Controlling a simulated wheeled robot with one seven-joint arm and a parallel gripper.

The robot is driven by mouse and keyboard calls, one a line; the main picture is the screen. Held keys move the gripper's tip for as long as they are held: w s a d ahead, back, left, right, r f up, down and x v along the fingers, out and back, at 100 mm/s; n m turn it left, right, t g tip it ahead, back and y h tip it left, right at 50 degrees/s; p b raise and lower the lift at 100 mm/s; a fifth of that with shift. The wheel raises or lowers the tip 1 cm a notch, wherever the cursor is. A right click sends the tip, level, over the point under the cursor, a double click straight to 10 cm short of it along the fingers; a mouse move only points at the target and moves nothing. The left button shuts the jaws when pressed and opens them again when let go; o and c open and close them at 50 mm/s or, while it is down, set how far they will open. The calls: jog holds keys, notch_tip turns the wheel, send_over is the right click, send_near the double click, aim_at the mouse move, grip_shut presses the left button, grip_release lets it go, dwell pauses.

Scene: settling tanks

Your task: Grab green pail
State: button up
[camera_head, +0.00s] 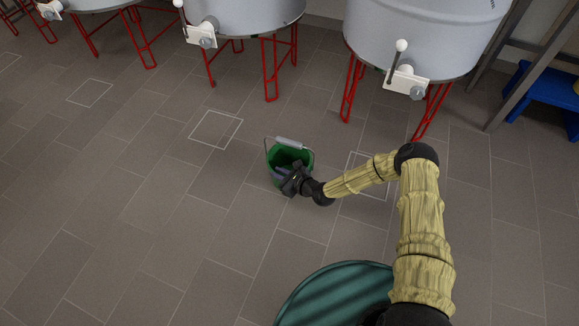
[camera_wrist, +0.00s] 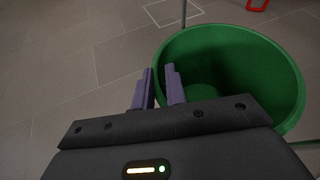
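The green pail (camera_head: 306,158) stands upright on the tiled floor in the head view, with a wire handle and a pale grip (camera_head: 289,143) raised above its far side. In the wrist view the pail (camera_wrist: 283,58) fills the right side and looks empty inside. My gripper (camera_head: 284,176) is at the pail's near left side. In the wrist view its two purple fingers (camera_wrist: 159,88) are a small gap apart at the pail's left rim. The right finger overlaps the pail and the left finger is over the floor. I cannot tell whether the fingers touch the rim.
Several grey tanks (camera_head: 420,35) on red legs (camera_head: 270,72) stand along the back, with white valve plates (camera_head: 406,81). A blue step (camera_head: 548,88) is at the upper right beside a slanted frame. White squares (camera_head: 216,129) mark the floor. The floor left of the pail is clear.

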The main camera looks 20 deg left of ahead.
grip_shut()
notch_tip(320, 180, up, 10)
jog(key=p, duration=0.5)
jog(key=shift+p, duration=0.3)
